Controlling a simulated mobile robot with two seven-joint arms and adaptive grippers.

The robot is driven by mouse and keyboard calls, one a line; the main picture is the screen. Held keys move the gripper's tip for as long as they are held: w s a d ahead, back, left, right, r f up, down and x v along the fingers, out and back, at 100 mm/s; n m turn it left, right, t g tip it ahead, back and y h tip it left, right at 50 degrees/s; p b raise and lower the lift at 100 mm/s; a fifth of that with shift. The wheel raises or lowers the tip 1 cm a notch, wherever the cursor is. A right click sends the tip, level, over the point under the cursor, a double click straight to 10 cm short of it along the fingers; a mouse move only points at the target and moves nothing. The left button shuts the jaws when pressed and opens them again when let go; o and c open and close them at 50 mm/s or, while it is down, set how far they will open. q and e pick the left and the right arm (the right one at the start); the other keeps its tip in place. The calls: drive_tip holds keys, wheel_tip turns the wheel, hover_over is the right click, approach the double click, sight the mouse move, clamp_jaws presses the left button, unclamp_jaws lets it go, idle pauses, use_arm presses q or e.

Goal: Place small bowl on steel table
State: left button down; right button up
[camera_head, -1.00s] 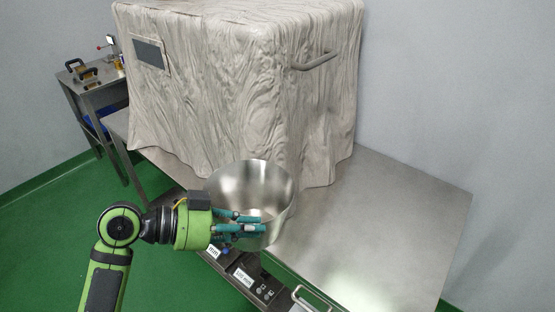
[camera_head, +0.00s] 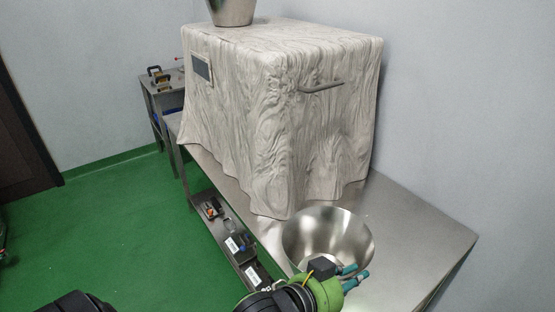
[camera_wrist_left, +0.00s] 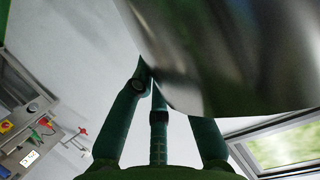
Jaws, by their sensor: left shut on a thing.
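The small bowl (camera_head: 330,232) is shiny steel, wide and open at the top, over the near part of the steel table (camera_head: 425,230) in the head view. My left gripper (camera_head: 356,276) is shut on the bowl's near wall, with teal fingers at the rim. The bowl looks roughly upright; I cannot tell whether its base touches the table. In the left wrist view the bowl (camera_wrist_left: 235,50) fills the upper right, against the fingers of my left gripper (camera_wrist_left: 158,105). My right gripper is not in view.
A large box under a wood-patterned cover (camera_head: 280,110) stands on the table's far part. Another steel vessel (camera_head: 232,10) sits on top of it. The lower shelf (camera_head: 230,240) holds small items. A side table (camera_head: 160,95) stands behind. The table's right side is clear.

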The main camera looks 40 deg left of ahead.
sight(351, 261)
use_arm(q)
drive_tip(key=shift+y, duration=0.3)
drive_tip(key=w+a+f, duration=0.1)
drive_tip(key=w, duration=0.2)
drive_tip(key=w+a+f, duration=0.1)
drive_tip(key=w+f, duration=0.1)
drive_tip(key=w, duration=0.2)
drive_tip(key=w+f+p, duration=0.1)
drive_tip(key=w+f, duration=0.1)
drive_tip(key=w, duration=0.1)
drive_tip(key=shift+w+a+f, duration=0.2)
drive_tip(key=shift+w+a, duration=0.05)
drive_tip(key=shift+a, duration=0.15)
drive_tip(key=shift+w+f, duration=0.15)
drive_tip(key=shift+f+p, duration=0.3)
drive_tip(key=shift+f, duration=1.7)
drive_tip(key=c, duration=1.4)
unclamp_jaws()
drive_tip(key=shift+f, duration=0.1)
drive_tip(key=shift+o, duration=0.9)
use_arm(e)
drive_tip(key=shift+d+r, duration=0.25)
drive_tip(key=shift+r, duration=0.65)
